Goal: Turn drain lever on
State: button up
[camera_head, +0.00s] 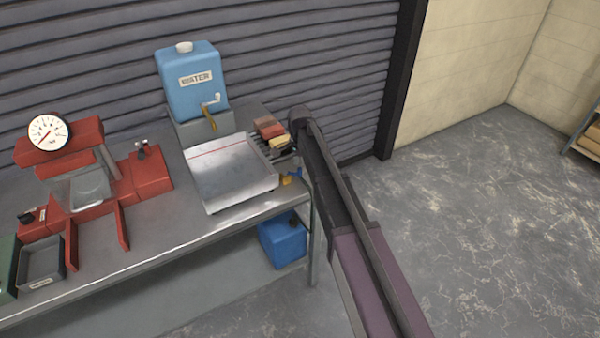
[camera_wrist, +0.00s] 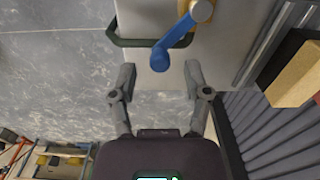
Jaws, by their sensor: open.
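The drain lever is a blue handle with a rounded end (camera_wrist: 172,48), on a brass-coloured valve (camera_wrist: 201,10) at the top of the wrist view. In the head view the small blue lever (camera_head: 292,179) shows at the bench's right end, beside my arm. My gripper (camera_wrist: 159,80) is open and empty. Its two fingers point toward the lever, whose rounded end lies just beyond the gap between the fingertips, apparently apart from them. In the head view my arm hides the gripper.
A grey bench (camera_head: 160,228) carries a pale tray (camera_head: 232,178), a blue water tank (camera_head: 192,85) and a red scale (camera_head: 75,155). Sponge-like blocks (camera_head: 270,130) lie near my arm. A blue container (camera_head: 283,240) stands below.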

jog(key=shift+f+b, duration=0.5)
jog(key=shift+f, duration=0.25)
grip_shut()
